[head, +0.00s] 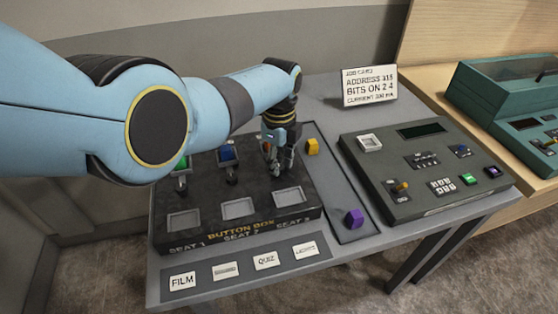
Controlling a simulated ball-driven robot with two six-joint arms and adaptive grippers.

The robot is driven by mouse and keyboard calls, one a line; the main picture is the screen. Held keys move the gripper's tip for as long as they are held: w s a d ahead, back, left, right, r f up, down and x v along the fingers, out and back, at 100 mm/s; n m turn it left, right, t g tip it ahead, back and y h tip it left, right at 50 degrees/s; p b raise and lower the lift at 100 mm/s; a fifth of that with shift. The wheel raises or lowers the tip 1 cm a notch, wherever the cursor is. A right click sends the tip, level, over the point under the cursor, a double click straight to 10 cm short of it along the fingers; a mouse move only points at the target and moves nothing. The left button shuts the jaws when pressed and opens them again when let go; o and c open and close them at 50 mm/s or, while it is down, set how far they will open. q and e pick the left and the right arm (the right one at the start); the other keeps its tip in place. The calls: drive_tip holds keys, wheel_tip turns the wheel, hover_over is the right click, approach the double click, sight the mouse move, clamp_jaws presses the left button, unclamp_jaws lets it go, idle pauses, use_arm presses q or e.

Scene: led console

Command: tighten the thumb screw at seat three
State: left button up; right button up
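The dark button box (215,212) lies on the grey table, with labels for seats 1, 2 and 3 along its front. My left gripper (279,166) points down over the back of seat three, above that seat's empty-looking square recess (289,196). Its fingers cover the spot where the seat three thumb screw would be, so I cannot see the screw or whether the fingers touch it. The other seats show small screws, at seat one (181,185) and seat two (231,177). A green block (181,163) and a blue block (227,153) sit behind them. My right gripper is out of view.
A control console (425,170) and job card (369,86) stand further right. Label cards, including FILM (182,281), lie in front. A teal case (510,90) stands at the right.

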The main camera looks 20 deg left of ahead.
use_arm(q)
drive_tip(key=o, duration=0.4)
drive_tip(key=shift+w+r, duration=0.2)
drive_tip(key=shift+r, duration=0.05)
drive_tip(key=shift+o, duration=0.4)
drive_tip(key=shift+f, duration=0.1)
drive_tip(key=shift+s, duration=0.1)
wheel_tip(320, 180, up, 12)
drive_tip(key=shift+f, duration=0.1)
